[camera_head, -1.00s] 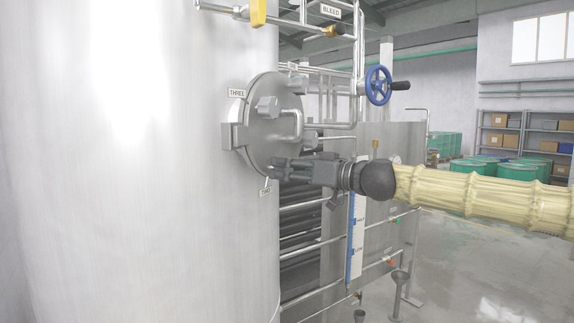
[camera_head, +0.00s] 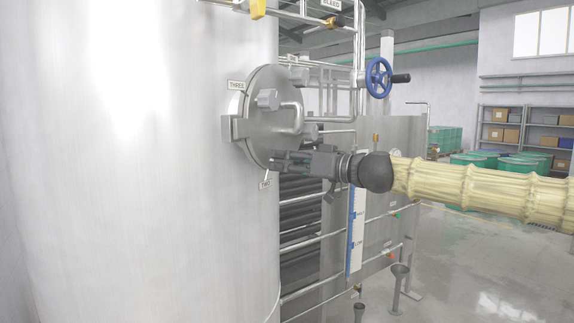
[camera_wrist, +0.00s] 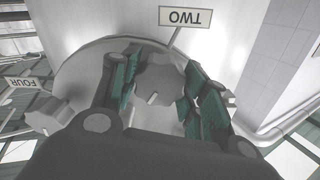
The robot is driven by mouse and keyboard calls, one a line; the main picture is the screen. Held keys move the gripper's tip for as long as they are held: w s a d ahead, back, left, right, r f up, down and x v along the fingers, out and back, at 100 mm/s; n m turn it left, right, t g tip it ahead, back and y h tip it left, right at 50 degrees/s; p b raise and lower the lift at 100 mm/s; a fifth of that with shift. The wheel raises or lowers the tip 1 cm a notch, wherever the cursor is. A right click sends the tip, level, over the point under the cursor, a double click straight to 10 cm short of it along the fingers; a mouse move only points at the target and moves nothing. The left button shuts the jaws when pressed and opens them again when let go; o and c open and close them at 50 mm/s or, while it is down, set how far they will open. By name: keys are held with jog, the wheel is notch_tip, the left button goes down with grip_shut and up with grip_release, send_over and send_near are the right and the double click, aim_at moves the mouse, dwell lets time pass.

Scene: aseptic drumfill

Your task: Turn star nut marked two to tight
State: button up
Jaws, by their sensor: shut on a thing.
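The star nut marked two (camera_wrist: 160,79) is a grey lobed knob at the rim of the round steel hatch cover (camera_head: 262,142). The wrist view shows it between the two teal-padded fingers of my gripper (camera_wrist: 160,92), right by the upside-down TWO label (camera_wrist: 187,17). My gripper is shut on this nut, reaching in from the right in the head view (camera_head: 284,162). There the fingers hide the nut, and the small TWO label (camera_head: 265,184) hangs just below them.
A nut by the THREE label (camera_head: 236,86) sits at the cover's upper left. Another nut (camera_wrist: 50,113) by the FOUR label (camera_wrist: 25,84) is left in the wrist view. A bent handle (camera_head: 295,118) crosses the cover. A blue handwheel (camera_head: 378,77) and pipes stand near my arm.

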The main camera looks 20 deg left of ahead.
jog(key=shift+f+m+b, duration=0.2)
jog(key=shift+m+b, duration=0.75)
jog(key=shift+m, duration=0.05)
jog(key=m+b, duration=0.2)
jog(key=m, duration=0.2)
jog(key=shift+r+b, duration=0.1)
jog(key=shift+b, duration=0.25)
jog(key=m+b, duration=0.1)
jog(key=m, duration=0.4)
jog(key=shift+r, duration=0.1)
jog(key=m, duration=0.3)
jog(key=shift+m, duration=0.3)
jog(key=m, duration=0.3)
jog(key=shift+r+m+p, duration=0.1)
jog(key=shift+m+p, duration=0.2)
jog(key=shift+p, duration=0.05)
jog(key=m+p, duration=0.1)
jog(key=m, duration=0.3)
jog(key=shift+m+p, duration=0.3)
jog(key=shift+p, duration=0.05)
jog(key=m+p, duration=0.2)
jog(key=m, duration=0.2)
jog(key=shift+m+p, duration=1.05)
jog(key=shift+m, duration=0.55)
